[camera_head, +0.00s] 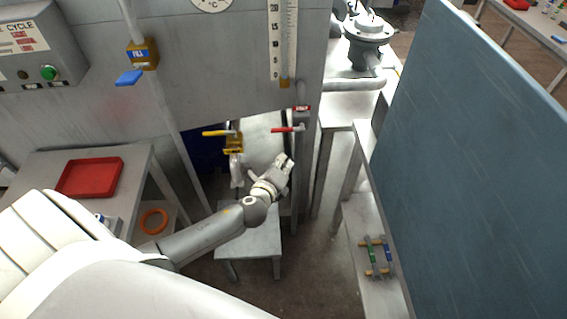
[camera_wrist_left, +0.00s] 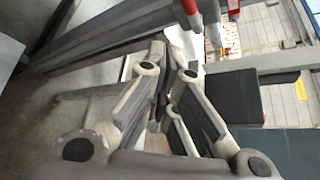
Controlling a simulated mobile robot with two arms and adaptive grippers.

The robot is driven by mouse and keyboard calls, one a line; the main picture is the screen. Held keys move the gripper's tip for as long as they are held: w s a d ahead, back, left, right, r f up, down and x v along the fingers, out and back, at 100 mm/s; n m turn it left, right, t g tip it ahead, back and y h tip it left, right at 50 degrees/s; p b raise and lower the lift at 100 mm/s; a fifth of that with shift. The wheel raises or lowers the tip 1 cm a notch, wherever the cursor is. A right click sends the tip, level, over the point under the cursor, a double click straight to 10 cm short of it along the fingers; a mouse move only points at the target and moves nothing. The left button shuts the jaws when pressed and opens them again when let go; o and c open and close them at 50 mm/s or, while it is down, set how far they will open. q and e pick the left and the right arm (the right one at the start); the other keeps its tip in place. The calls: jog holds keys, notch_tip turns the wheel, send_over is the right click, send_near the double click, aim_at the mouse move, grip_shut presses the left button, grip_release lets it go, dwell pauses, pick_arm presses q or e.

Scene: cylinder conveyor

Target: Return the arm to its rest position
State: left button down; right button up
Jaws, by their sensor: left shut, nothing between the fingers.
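My left arm reaches in from the lower left in the head view. Its gripper (camera_head: 286,162) is in front of the machine's lower opening, above a small grey table (camera_head: 262,243) and just below the red-handled valve (camera_head: 288,129). The left wrist view shows the gripper's fingers (camera_wrist_left: 168,100) close together, with nothing between them. The gripper appears apart from the valves and the table. My right gripper is in neither view.
A yellow-handled valve (camera_head: 232,143) and its spout are just left of the gripper. A red tray (camera_head: 90,177) sits on a side table at left, with an orange ring (camera_head: 153,221) lower beside it. A large blue-grey panel (camera_head: 470,150) stands at right, beside a shelf.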

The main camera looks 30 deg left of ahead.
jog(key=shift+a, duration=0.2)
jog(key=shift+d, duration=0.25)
